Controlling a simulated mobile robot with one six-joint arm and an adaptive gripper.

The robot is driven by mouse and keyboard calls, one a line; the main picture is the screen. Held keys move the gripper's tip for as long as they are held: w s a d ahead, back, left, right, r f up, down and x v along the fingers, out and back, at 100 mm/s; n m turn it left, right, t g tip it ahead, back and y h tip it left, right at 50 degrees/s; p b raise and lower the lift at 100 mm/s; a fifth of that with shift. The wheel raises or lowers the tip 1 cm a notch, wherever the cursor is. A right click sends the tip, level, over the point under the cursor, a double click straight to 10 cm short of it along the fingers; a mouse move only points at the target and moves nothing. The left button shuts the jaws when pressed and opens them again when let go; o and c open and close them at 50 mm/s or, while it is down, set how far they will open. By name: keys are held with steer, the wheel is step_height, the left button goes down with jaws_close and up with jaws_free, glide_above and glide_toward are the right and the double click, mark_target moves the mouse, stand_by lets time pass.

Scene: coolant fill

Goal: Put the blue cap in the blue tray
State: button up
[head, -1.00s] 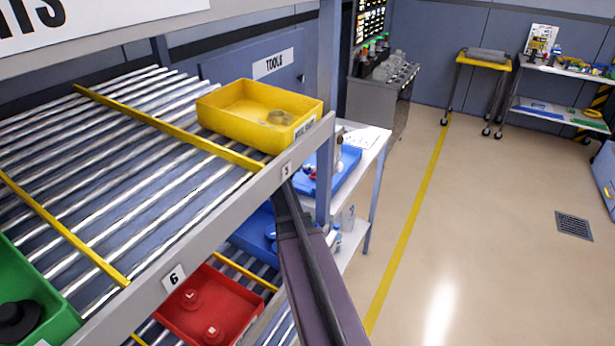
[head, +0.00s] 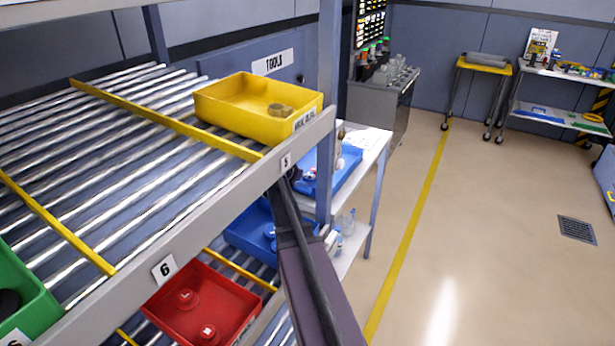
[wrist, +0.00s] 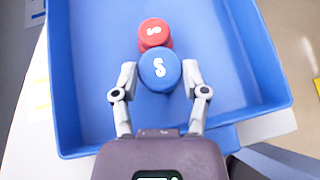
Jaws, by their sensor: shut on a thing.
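In the wrist view my gripper (wrist: 160,74) has its two fingers on either side of the blue cap (wrist: 160,69), which has a white mark on top, and is shut on it. The cap is over or in the blue tray (wrist: 90,110); I cannot tell whether it touches the floor. A red cap (wrist: 154,33) with a white mark lies just beyond it, partly overlapped by the blue one. In the head view the blue tray (head: 350,178) stands on a white table. My gripper there is mostly hidden behind the shelf edge and post.
A roller rack holds a yellow bin (head: 230,118), a green bin (head: 30,312) and, lower, a red bin (head: 165,318) with red caps. A blue bin (head: 240,238) sits on the lower level. The shelf post (head: 326,100) stands close to my arm.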

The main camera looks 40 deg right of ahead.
steer(key=shift+f, duration=0.15)
steer(key=o, duration=0.9)
steer(key=shift+r, duration=0.25)
steer(key=shift+a+r, duration=0.15)
steer(key=p+v, duration=0.6)
steer(key=v, duration=0.5)
steer(key=shift+a+r+p, duration=0.1)
steer(key=shift+a+p, duration=0.1)
steer(key=shift+p, duration=0.15)
